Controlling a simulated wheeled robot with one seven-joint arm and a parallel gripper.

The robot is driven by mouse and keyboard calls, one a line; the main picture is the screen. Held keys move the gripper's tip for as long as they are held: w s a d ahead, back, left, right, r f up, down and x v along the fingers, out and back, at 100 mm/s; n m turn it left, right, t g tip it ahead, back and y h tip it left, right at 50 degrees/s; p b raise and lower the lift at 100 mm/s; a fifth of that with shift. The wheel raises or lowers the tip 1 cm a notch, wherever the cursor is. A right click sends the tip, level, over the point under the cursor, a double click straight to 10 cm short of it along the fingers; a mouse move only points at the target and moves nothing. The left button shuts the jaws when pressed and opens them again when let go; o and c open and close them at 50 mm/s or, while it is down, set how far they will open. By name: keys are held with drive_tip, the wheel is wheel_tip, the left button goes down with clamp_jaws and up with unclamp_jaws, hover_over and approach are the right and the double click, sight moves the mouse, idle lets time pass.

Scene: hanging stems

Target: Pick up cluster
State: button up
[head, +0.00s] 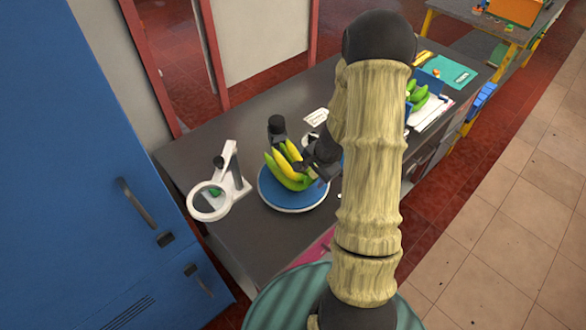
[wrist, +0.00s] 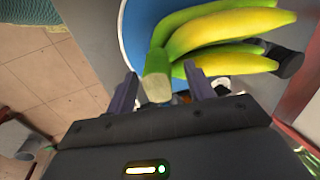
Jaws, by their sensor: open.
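A cluster of yellow-green bananas (head: 288,168) lies on a round blue plate with a white rim (head: 298,201) on the dark counter. In the wrist view the cluster (wrist: 220,32) fans to the upper right, and its thick green stem end (wrist: 156,76) points down toward my gripper. My gripper (wrist: 160,82) is open, with one finger on each side of the stem; I cannot tell whether either finger touches it. In the head view my gripper (head: 296,150) is at the cluster, and my arm hides part of the counter behind it.
A white magnifier stand (head: 212,201) is left of the plate on the counter (head: 255,232). Another green banana cluster (head: 418,97) and a teal mat (head: 445,71) are at the far right end. A tall blue cabinet (head: 70,150) stands at the left.

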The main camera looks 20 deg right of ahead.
clamp_jaws()
drive_tip(key=shift+r, duration=0.1)
wheel_tip(320, 180, up, 10)
drive_tip(key=p, duration=0.3)
idle(0.7)
wheel_tip(320, 180, down, 3)
drive_tip(key=b, duration=0.3)
